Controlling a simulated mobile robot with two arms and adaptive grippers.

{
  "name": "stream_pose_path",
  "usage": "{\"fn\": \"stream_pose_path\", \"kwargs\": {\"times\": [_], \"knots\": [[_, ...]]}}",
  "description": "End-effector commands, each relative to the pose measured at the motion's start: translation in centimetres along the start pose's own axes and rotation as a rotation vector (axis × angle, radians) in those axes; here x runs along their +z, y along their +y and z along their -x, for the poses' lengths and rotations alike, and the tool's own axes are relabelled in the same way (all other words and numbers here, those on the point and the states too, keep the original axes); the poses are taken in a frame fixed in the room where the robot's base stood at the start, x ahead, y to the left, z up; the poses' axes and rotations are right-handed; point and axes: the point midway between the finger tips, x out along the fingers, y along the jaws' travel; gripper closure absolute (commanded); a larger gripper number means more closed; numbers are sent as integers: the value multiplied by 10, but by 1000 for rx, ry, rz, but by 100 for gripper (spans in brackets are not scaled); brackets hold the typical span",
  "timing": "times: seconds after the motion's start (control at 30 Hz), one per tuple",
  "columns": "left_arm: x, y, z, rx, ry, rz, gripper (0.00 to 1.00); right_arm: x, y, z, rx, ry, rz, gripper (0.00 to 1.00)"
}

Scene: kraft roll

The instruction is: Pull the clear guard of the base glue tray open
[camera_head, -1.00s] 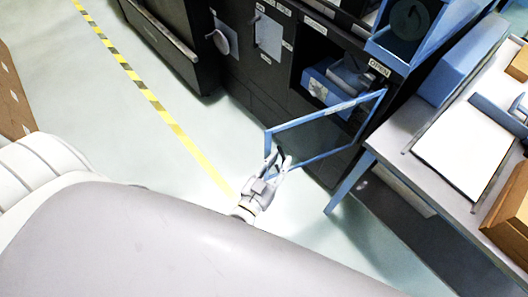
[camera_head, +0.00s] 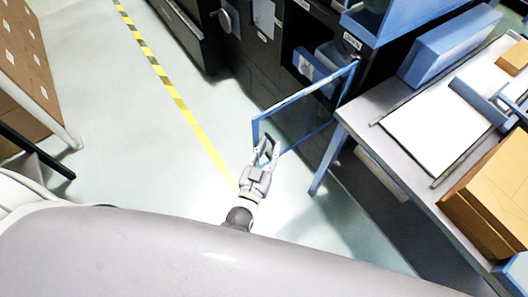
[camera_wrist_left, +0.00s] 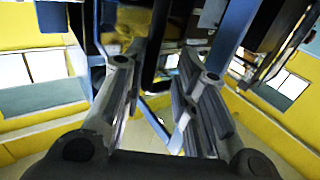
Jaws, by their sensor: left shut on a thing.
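The clear guard (camera_head: 303,93) is a see-through pane in a blue frame. It stands swung out from the dark machine front, hinged at its right end, at an angle over the floor. My left gripper (camera_head: 266,146) is shut on the free left end of the guard's frame. In the left wrist view, the two fingers (camera_wrist_left: 163,95) show close up, with a blue frame bar (camera_wrist_left: 236,30) beyond them. The base glue tray (camera_head: 310,66) shows partly as a blue and grey unit in the dark opening behind the guard. My right gripper is not in view.
A grey table (camera_head: 365,118) with a blue leg stands right of the guard, carrying a white sheet (camera_head: 435,125) and cardboard boxes (camera_head: 490,195). Open floor with a yellow and black tape line (camera_head: 190,120) lies to the left. Stacked boxes (camera_head: 20,60) stand at far left.

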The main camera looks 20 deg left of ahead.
Motion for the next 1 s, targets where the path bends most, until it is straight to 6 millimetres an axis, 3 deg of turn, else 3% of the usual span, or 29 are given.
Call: {"fn": "stream_pose_path", "kwargs": {"times": [0.03,0.37,0.4,0.43,0.73,1.0], "knots": [[-8,14,-9,24,12,-5,100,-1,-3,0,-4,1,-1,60],[-8,15,-9,24,12,-4,100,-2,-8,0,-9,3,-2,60],[-8,15,-9,24,12,-4,72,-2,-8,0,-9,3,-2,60],[-8,15,-9,24,12,-4,68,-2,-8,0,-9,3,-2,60],[-8,14,-9,24,12,-4,61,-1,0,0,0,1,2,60],[-8,14,-5,24,12,-3,63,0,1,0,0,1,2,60]]}}
